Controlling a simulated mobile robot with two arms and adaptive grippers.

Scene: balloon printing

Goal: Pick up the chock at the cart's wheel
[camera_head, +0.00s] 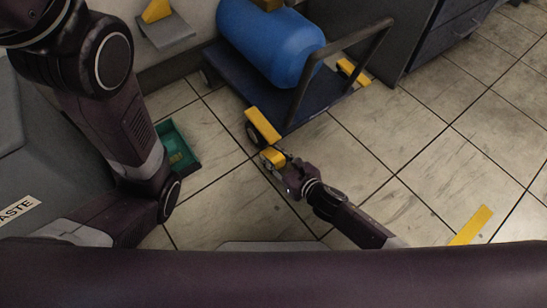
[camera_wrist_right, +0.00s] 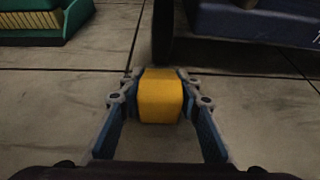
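The yellow chock (camera_head: 272,157) is a small block in front of the cart's near wheel (camera_head: 252,133). In the right wrist view the chock (camera_wrist_right: 160,95) sits between my right gripper's fingers (camera_wrist_right: 160,84), which touch its two sides. The dark wheel (camera_wrist_right: 162,35) stands just beyond it. In the head view my right gripper (camera_head: 282,168) reaches the chock from the lower right. Whether the chock is off the floor is hard to tell. The cart (camera_head: 232,75) is a dark blue platform with a handle. My left gripper is not in view, only its arm at left.
A blue tank (camera_head: 268,42) lies on the cart. A yellow piece (camera_head: 262,125) is at the cart's near corner, another (camera_head: 352,72) at the right one. A green tray (camera_head: 178,148) is on the floor at left. Tiled floor at right is clear around a yellow strip (camera_head: 472,226).

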